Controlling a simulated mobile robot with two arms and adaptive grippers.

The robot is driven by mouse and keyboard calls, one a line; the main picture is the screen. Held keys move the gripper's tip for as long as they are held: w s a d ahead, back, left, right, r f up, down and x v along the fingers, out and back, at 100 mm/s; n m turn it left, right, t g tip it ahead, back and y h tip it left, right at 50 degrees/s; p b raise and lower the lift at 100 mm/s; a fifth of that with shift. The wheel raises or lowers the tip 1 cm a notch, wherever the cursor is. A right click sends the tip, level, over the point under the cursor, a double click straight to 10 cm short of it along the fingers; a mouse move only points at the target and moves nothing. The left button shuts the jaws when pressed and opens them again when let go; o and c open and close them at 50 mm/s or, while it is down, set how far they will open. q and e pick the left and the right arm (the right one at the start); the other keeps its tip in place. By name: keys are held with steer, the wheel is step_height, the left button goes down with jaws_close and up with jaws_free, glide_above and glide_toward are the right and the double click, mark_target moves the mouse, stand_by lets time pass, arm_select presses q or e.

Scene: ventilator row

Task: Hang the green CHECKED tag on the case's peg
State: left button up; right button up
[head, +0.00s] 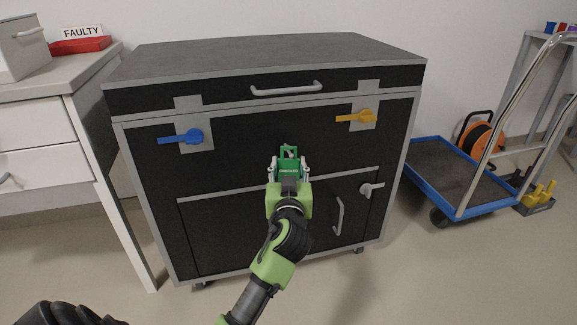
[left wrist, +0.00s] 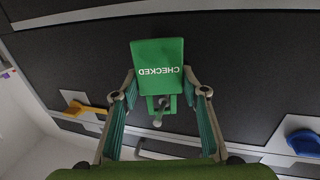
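The green CHECKED tag (head: 289,169) is in front of the black case's (head: 245,130) front, between the fingers of my left gripper (head: 289,172). In the left wrist view the tag (left wrist: 157,63) appears upside down, with a fingertip against each side edge; the left gripper (left wrist: 160,75) is shut on it. The tag's open loop points up in the head view. In the left wrist view a small grey peg (left wrist: 157,121) shows at the loop and overlaps its bar; I cannot tell how far it passes through. In the head view the tag and gripper hide the peg. My right gripper is not in view.
The case has a blue latch (head: 186,137), a yellow latch (head: 355,117), a grey top handle (head: 286,89) and a lower door handle (head: 339,216). A white cabinet (head: 45,125) with a red FAULTY tray (head: 80,46) stands left. A blue cart (head: 450,205) stands right.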

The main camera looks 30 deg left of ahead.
arm_select(q)
steer(key=shift+o, duration=1.3)
steer(key=v, duration=1.2)
